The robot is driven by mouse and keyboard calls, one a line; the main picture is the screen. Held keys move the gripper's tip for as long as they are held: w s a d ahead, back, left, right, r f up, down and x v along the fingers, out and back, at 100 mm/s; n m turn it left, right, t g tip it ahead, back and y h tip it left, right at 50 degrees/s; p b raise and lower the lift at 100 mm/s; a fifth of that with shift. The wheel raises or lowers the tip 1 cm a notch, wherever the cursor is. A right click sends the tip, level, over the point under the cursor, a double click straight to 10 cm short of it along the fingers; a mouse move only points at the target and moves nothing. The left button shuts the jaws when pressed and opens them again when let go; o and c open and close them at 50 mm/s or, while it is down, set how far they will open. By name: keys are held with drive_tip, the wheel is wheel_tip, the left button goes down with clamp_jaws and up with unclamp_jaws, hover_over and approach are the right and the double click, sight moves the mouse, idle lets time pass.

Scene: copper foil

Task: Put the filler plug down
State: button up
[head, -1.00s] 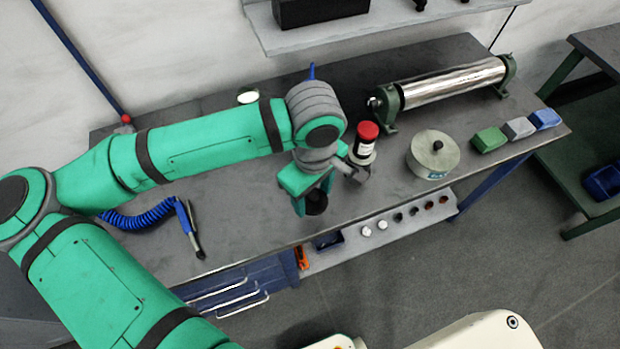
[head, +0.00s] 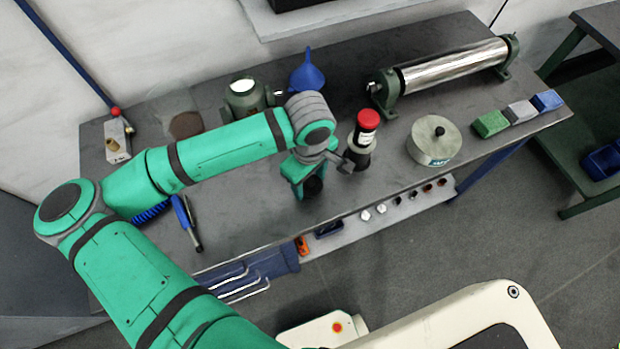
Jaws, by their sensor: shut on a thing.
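My gripper (head: 306,190) is over the front middle of the grey workbench (head: 370,190), pointing down. Its green fingers are shut on a small black round piece (head: 314,186), which I take to be the filler plug. The fingers hide part of it. I cannot tell whether it touches the bench top. Behind my arm stands a grey-green housing (head: 243,92) with a pale round opening on top, its lower part hidden by the arm.
A red-capped bottle (head: 366,130) stands close right of my gripper. Farther right are a round lidded tin (head: 433,150), a shiny roller (head: 455,66) and coloured blocks (head: 490,123). A blue funnel (head: 308,75) stands behind. Bench in front of the bottle is clear.

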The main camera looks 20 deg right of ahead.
sight(309, 181)
drive_tip(key=shift+f, duration=0.1)
drive_tip(key=o, duration=1)
drive_tip(key=shift+o, duration=0.2)
wheel_tip(309, 181, up, 12)
idle(0.4)
